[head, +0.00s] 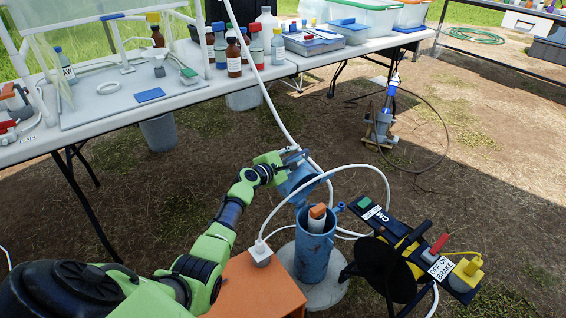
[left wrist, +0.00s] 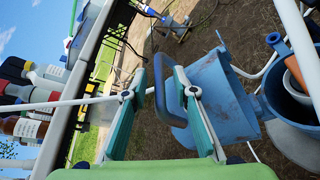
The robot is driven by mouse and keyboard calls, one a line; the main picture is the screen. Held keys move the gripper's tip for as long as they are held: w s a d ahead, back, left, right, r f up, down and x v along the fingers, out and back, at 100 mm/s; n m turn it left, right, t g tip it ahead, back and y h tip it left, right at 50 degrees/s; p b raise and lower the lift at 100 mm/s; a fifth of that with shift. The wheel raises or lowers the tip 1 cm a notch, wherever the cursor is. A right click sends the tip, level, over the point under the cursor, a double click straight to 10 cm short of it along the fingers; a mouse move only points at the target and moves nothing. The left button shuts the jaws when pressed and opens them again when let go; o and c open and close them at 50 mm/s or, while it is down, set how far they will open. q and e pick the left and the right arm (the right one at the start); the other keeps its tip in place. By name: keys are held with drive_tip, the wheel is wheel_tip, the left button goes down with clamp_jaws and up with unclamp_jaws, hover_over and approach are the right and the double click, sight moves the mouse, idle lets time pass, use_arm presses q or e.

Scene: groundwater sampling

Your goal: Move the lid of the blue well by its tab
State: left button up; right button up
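The blue well (head: 313,258) stands upright on a round pale pad in the head view, open at the top, with an orange-and-white piece (head: 317,213) in its mouth. Its blue lid (head: 298,182) is swung up and tilted at the far side of the rim. My left gripper (head: 293,157) is at the lid's upper edge. In the left wrist view, the lid (left wrist: 222,95) is right of the fingers, and its dark blue tab (left wrist: 161,92) shows between and partly behind them. The fingers are apart; contact with the tab cannot be told. My right gripper is not in view.
A white hose (head: 340,168) loops close around the well and lid. A black reel (head: 385,268) with a yellow plug stands right of the well; an orange box (head: 255,288) stands left. A table (head: 190,100) with bottles is behind. Bare ground lies right of the lid.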

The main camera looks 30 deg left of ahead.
use_arm(q)
drive_tip(key=v, duration=1.1)
drive_tip(key=shift+d, duration=0.1)
